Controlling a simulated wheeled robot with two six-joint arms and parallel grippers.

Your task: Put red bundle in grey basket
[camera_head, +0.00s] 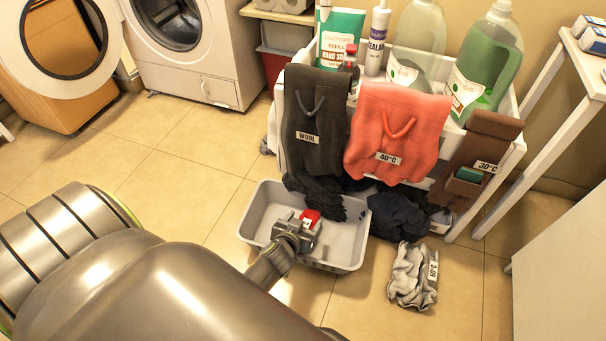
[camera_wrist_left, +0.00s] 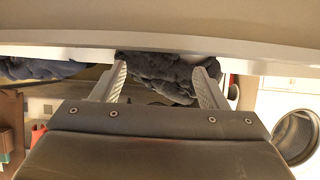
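The grey basket (camera_head: 258,208) stands on the floor below the hanging bags. My left gripper (camera_head: 310,219) is over the basket, pointing toward its back side. A small bright red patch (camera_head: 311,214) shows at the gripper; I cannot tell whether it is cloth or part of the gripper. No other red bundle shows clearly. A dark bundle (camera_head: 318,195) lies at the basket's back rim. In the left wrist view the fingers (camera_wrist_left: 164,85) are spread apart, with dark grey cloth (camera_wrist_left: 158,78) beyond and between them. My right gripper is not in view.
Bags marked WOOL (camera_head: 316,115), 40°C (camera_head: 395,128) and 30°C (camera_head: 476,160) hang on a white cart with bottles on top. A dark blue bundle (camera_head: 398,217) and a pale bundle (camera_head: 412,276) lie right of the basket. Floor at left is clear before the washers.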

